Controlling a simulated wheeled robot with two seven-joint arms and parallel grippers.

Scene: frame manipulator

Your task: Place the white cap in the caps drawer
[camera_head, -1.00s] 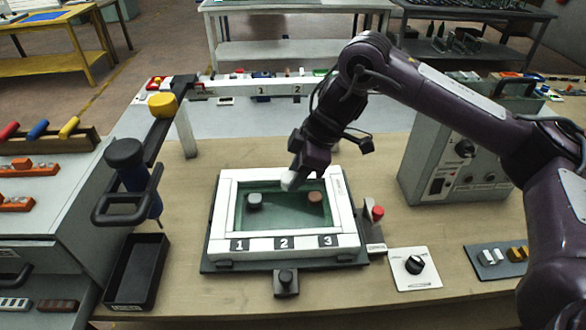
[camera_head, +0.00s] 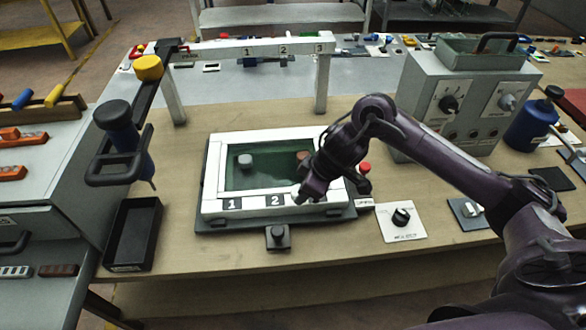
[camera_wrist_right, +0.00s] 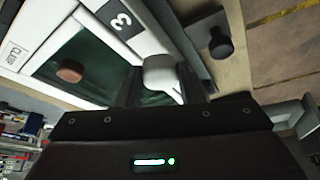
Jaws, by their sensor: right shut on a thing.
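The white cap (camera_wrist_right: 160,72) is between the fingers of my right gripper (camera_wrist_right: 166,88) in the right wrist view, and the gripper is shut on it. I cannot read which drawer is for caps. My left gripper is not in view.
The white frame (camera_head: 212,165) has a green inside with a grey cap (camera_head: 245,161) and a brown cap (camera_head: 303,156). A black tray (camera_head: 150,215) lies beside the cabinet. A blue-handled tool (camera_head: 122,140) stands above it. A control box (camera_head: 415,95) stands right.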

